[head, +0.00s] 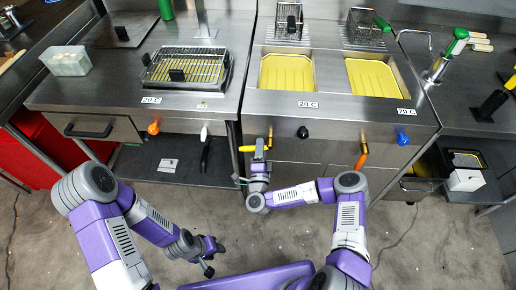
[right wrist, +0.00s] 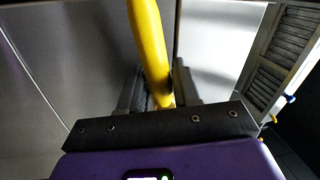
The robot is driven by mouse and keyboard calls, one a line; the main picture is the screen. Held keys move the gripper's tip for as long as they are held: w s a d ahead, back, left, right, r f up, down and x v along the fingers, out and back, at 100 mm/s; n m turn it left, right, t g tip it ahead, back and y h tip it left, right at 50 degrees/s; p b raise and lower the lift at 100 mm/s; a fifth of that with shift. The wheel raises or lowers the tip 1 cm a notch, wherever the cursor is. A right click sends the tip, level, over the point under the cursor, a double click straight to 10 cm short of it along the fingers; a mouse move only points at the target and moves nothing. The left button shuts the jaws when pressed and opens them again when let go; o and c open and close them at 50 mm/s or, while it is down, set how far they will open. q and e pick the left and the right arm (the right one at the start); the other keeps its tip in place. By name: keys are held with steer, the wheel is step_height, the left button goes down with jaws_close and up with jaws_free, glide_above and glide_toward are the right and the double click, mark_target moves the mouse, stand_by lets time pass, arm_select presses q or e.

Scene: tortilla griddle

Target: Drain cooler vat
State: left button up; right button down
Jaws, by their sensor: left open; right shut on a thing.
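The fryer (head: 335,102) has two vats with yellow liquid or floors, the left vat (head: 287,73) and the right vat (head: 375,78). Both display labels read 20 C. A yellow lever (head: 246,148) is on the front under the left vat and an orange lever (head: 361,161) hangs down under the right one. My right gripper (head: 260,150) is shut on the yellow lever, which runs between its fingers in the right wrist view (right wrist: 148,45). The fingers partly hide the lever's lower end. My left gripper (head: 209,257) is open and empty, low over the floor.
A black knob (head: 303,132) and a blue knob (head: 403,138) are on the fryer front. To the left is a griddle counter (head: 95,95) with a rack tray (head: 186,82). Wire baskets (head: 289,24) stand behind the vats. The floor before the fryer is clear.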

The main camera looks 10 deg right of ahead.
stand_by(0.4)
steer(key=c, duration=0.9)
jaws_free()
steer(key=shift+c, duration=0.2)
steer(key=p+v, duration=0.1)
steer(key=v, duration=0.6)
steer(key=shift+s+p, duration=0.3)
steer(key=shift+p, duration=0.05)
steer(key=shift+a, duration=0.15)
